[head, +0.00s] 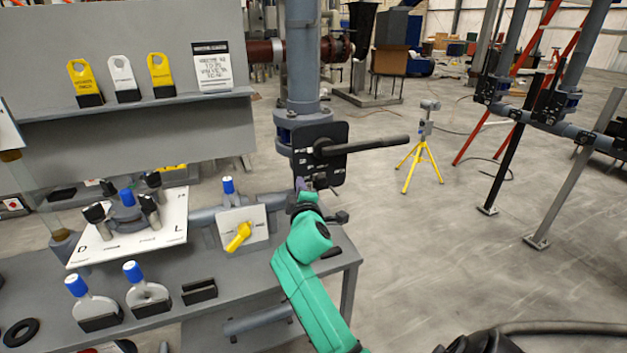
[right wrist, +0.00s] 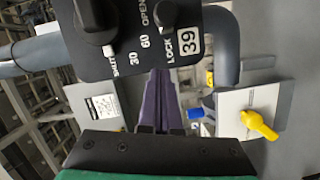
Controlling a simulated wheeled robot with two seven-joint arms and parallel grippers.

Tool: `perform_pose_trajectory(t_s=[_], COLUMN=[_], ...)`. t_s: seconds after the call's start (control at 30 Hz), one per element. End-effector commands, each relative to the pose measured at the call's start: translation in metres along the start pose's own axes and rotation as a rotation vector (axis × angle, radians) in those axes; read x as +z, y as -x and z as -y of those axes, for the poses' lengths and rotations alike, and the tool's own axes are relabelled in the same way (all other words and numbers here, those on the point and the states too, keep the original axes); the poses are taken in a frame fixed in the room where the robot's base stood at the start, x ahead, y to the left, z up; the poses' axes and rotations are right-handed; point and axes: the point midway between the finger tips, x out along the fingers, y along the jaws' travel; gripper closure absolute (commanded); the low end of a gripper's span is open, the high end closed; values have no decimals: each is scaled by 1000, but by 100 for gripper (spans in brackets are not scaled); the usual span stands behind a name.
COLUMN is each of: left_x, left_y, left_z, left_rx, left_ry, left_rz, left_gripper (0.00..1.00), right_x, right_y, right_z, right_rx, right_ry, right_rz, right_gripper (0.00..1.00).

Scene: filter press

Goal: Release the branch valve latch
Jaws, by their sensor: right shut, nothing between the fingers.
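A black valve plate (head: 320,155) with a long dark lever (head: 372,145) pointing right sits on the vertical grey pipe in the head view. In the right wrist view the plate (right wrist: 120,60) reads SHUT, 30, 60, OPEN, LOCK and 39. A small black latch knob (right wrist: 167,14) sits between OPEN and LOCK. The lever's black hub (right wrist: 95,18) is left of it. My right gripper (head: 301,184) is just below the plate in the head view. Its purple fingers (right wrist: 158,85) are together and empty, tips near the plate's lower edge; contact cannot be told. My left gripper is out of view.
A yellow-handled valve (head: 240,236) on a white plate and a white panel (head: 130,228) with black knobs stand on the grey bench (head: 225,300).

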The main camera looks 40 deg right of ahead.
Motion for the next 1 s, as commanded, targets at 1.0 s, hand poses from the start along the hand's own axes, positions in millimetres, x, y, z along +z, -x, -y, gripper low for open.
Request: perform_pose_trajectory(t_s=[1.0], left_x=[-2], left_y=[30], left_z=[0], left_rx=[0], left_ry=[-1], left_rz=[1], left_gripper=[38], right_x=[72], right_y=[-30], right_z=[-9], right_rx=[0], right_ry=[0], right_rz=[1], right_gripper=[100])
